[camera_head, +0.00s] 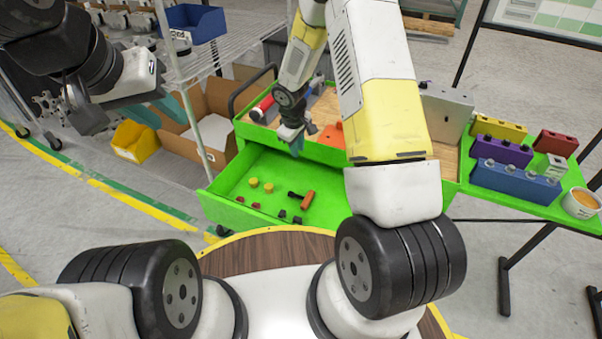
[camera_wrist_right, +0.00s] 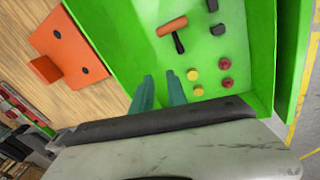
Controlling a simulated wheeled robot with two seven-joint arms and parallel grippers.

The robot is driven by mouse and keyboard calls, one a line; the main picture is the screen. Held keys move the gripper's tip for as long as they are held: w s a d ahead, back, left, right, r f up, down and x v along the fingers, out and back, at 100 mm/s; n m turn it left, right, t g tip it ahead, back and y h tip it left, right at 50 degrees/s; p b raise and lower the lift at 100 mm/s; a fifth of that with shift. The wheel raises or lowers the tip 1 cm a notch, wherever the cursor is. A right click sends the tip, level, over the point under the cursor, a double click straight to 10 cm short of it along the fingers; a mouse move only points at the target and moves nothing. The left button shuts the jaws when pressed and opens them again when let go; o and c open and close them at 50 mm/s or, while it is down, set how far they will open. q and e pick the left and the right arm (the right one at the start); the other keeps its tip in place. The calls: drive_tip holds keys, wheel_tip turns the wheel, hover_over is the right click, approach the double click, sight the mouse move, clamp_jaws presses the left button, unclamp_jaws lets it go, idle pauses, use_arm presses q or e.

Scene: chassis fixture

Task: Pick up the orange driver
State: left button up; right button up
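The orange driver (camera_head: 307,200), an orange handle with a black shaft, lies in the open green drawer (camera_head: 225,186). In the right wrist view the driver (camera_wrist_right: 172,27) lies beyond the fingertips, near the top. My right gripper (camera_head: 293,142) is above the drawer's back part, apart from the driver. Its teal fingers (camera_wrist_right: 160,92) are spread with nothing between them. My left gripper (camera_head: 166,112) is off to the left, near the cardboard boxes, with its teal fingers apart and empty.
Yellow knobs (camera_head: 260,185), red pieces (camera_head: 248,201) and black pieces (camera_head: 289,216) share the drawer. An orange bracket (camera_wrist_right: 65,55) lies on the wooden top above it. Coloured blocks (camera_head: 515,180) and a small bowl (camera_head: 582,203) stand on the green shelf at right.

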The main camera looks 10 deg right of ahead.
drive_tip(key=n+g, duration=0.1)
drive_tip(key=n, duration=0.1)
approach(297, 195)
drive_tip(key=f, duration=0.6)
drive_tip(key=w+d+f, duration=0.1)
drive_tip(key=f, duration=0.1)
drive_tip(key=shift+f, duration=0.35)
drive_tip(key=shift+a, duration=0.1)
clamp_jaws()
